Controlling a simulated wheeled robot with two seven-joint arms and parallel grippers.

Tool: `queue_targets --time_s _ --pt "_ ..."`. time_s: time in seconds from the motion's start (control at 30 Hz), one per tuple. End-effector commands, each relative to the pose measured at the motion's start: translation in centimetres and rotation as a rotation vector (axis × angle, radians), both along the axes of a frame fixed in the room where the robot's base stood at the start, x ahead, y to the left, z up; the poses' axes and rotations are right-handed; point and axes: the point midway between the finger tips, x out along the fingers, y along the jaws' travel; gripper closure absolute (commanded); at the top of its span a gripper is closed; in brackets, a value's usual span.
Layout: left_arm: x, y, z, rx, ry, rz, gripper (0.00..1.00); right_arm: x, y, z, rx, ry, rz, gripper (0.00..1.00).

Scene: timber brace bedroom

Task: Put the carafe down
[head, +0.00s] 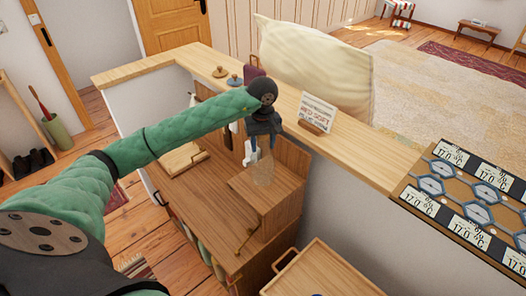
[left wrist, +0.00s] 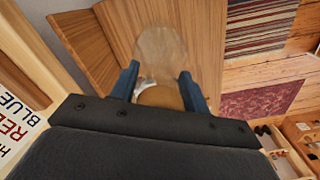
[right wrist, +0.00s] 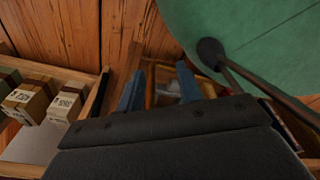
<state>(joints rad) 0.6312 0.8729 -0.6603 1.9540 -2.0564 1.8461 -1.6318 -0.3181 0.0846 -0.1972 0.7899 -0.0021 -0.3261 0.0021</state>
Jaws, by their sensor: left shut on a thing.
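The carafe (head: 263,171) is clear glass and hard to make out in the head view, where it hangs below my left gripper (head: 252,147) at the wooden box-like step on the desk. In the left wrist view the carafe (left wrist: 160,48) shows as a see-through round body beyond the blue fingers. My left gripper (left wrist: 166,92) is shut on its neck, by a tan part. I cannot tell whether its base touches the wood. My right gripper (right wrist: 160,88) shows only in the right wrist view, with its fingers apart and nothing held between them.
The wooden desk (head: 190,190) has bare room left of the step. A ledge (head: 352,152) behind it bears a lettered card (head: 317,112) and small lidded pots (head: 235,80). A panel of temperature displays (head: 470,190) lies at right. Small boxes (right wrist: 68,103) sit on a shelf.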

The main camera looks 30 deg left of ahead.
Motion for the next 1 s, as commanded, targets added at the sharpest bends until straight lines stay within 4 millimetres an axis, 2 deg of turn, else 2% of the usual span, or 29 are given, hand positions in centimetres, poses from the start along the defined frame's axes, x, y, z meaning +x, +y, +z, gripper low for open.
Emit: queue_targets --time_s 0.3,0.87,0.9,1.0 --pt "0.0 0.0 -3.2 0.0 0.0 0.001 1.0 0.3 0.1 0.0 0.001 -0.003 -0.001 0.64" --pt "0.0 0.0 -3.4 0.0 -0.001 0.0 1.0 0.8 0.2 0.0 0.001 -0.003 -0.001 0.64" --pt "0.0 0.0 -3.5 0.001 0.001 0.0 0.48 0.9 0.2 0.1 0.001 -0.003 0.0 0.64" --pt "0.0 0.0 -3.5 0.001 0.001 0.0 0.32 1.0 0.2 0.1 0.001 -0.004 0.0 0.64"
